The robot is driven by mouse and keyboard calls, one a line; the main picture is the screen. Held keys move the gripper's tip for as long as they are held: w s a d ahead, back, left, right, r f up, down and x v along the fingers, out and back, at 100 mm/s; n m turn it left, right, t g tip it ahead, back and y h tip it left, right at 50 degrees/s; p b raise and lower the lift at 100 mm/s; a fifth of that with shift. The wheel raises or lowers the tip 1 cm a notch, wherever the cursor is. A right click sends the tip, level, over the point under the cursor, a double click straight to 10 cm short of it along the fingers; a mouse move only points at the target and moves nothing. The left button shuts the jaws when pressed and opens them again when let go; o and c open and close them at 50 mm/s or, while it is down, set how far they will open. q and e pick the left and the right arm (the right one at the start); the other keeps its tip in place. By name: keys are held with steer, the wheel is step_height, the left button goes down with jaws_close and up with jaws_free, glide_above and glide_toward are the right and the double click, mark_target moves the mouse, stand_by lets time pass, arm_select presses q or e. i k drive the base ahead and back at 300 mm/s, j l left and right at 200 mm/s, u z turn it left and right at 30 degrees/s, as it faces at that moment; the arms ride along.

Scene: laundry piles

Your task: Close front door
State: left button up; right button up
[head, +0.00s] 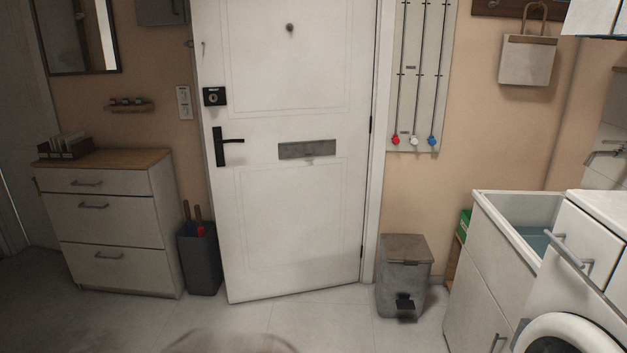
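The white front door (290,215) stands in the middle of the head view. Its hinges are on the right edge, by the white frame (378,150). The left edge comes lower and nearer to me than the hinge side, so it appears ajar, swung into the room. It hides the left side of the frame. A black lever handle (228,145) is on its left side, below a black lock (214,96). A grey mail slot (307,149) is at mid height. Neither of my grippers is in view.
A drawer cabinet (110,220) and dark bin (200,260) stand left of the door. A grey pedal bin (404,275) stands right of it. A sink cabinet (490,270) and washing machine (585,275) fill the right. Floor (310,325) before the door is clear.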

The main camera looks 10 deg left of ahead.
mark_target(285, 226)
steer(key=i+u, duration=0.4)
steer(key=i, duration=0.35)
steer(key=i+l+u, duration=0.15)
steer(key=i+u, duration=0.25)
steer(key=i, duration=0.3)
steer(key=i+j+u, duration=0.1)
steer(key=i+u, duration=0.3)
steer(key=i, duration=0.35)
steer(key=i+l+u, duration=0.1)
steer(key=i+u, duration=0.3)
steer(key=i, duration=0.3)
steer(key=i+z, duration=0.1)
steer(key=z, duration=0.35)
